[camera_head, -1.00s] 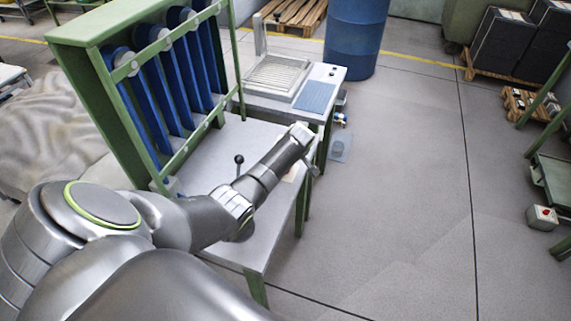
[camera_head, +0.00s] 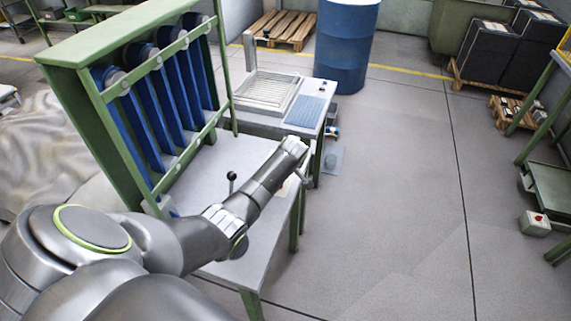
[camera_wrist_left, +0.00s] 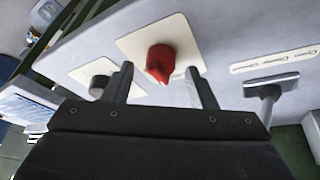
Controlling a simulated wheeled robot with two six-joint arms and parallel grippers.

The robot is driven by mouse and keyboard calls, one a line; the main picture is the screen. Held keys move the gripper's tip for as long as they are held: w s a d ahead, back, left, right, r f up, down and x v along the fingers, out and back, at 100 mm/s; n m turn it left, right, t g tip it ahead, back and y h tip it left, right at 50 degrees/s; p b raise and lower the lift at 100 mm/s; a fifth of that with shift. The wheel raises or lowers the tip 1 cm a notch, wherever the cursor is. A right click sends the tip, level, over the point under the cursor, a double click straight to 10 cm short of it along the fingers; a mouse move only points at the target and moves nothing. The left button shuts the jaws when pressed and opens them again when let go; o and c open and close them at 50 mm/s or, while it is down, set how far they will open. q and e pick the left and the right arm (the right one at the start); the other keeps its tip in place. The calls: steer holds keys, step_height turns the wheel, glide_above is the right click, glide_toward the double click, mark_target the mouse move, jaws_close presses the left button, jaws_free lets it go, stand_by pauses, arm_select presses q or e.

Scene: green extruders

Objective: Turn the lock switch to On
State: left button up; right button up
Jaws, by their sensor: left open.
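A red rotary switch (camera_wrist_left: 160,62) sits on a cream plate (camera_wrist_left: 135,42) on the grey panel in the left wrist view. My left gripper (camera_wrist_left: 160,72) is open, with one finger on each side of the red switch; I cannot tell whether they touch it. In the head view the left gripper (camera_head: 307,168) is small, at the front edge of the grey table (camera_head: 215,155), and the switch is hidden there. My right gripper is not in view.
A black knob (camera_wrist_left: 98,84) on another plate is left of the red switch, and a dark T-shaped handle (camera_wrist_left: 270,86) is right of it. A ball-topped lever (camera_head: 231,177) stands on the table. Open floor (camera_head: 400,180) lies to the right.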

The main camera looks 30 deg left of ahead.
arm_select(q)
steer(key=v, duration=1.6)
steer(key=shift+r+b, duration=0.15)
steer(key=shift+b, duration=0.15)
